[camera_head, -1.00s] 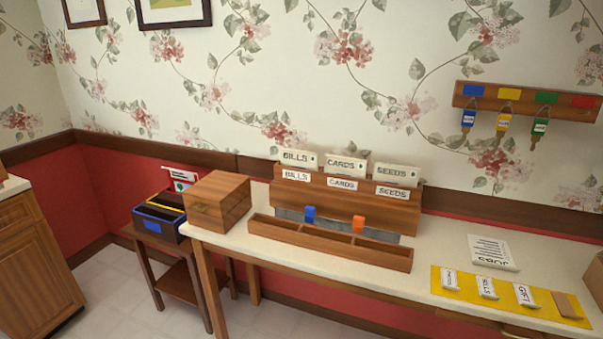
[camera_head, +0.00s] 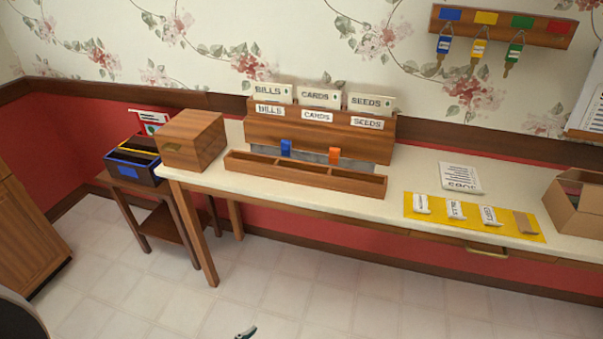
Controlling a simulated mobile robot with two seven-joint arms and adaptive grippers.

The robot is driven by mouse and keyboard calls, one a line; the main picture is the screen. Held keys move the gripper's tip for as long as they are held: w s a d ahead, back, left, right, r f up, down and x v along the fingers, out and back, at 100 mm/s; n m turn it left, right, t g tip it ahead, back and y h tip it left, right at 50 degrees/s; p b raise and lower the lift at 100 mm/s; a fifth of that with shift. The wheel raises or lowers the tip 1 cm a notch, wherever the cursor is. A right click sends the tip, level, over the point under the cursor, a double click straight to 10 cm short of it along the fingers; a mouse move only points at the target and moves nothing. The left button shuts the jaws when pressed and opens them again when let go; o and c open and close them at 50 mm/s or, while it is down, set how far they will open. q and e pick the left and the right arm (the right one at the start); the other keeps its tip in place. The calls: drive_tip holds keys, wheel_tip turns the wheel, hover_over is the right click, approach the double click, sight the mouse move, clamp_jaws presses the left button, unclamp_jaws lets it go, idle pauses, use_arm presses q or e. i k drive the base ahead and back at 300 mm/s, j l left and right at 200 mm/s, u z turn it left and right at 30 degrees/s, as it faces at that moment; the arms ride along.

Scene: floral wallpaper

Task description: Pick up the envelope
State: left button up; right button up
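No single thing is clearly marked as the envelope. White envelope-like pieces labelled BILLS (camera_head: 272,93), CARDS (camera_head: 320,95) and SEEDS (camera_head: 371,103) stand upright in the wooden rack (camera_head: 290,128) on the table. Small white packets (camera_head: 455,210) and one brown packet (camera_head: 524,223) lie on a yellow mat (camera_head: 415,213) at the right.
The cream table (camera_head: 405,172) also holds a wooden box (camera_head: 192,139), a low divided tray (camera_head: 300,177), a printed sheet (camera_head: 460,177) and an open cardboard box (camera_head: 580,214). A side stand with a dark file box (camera_head: 135,170) is left. Tagged keys hang from a rack (camera_head: 503,27). Tiled floor in front looks clear.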

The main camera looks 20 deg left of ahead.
sight(263, 92)
drive_tip(key=i+j+z, duration=0.15)
drive_tip(key=j+z, duration=0.15)
drive_tip(key=j, duration=0.4)
drive_tip(key=i+j+z, duration=0.1)
drive_tip(key=j+z, duration=0.2)
drive_tip(key=j, duration=0.4)
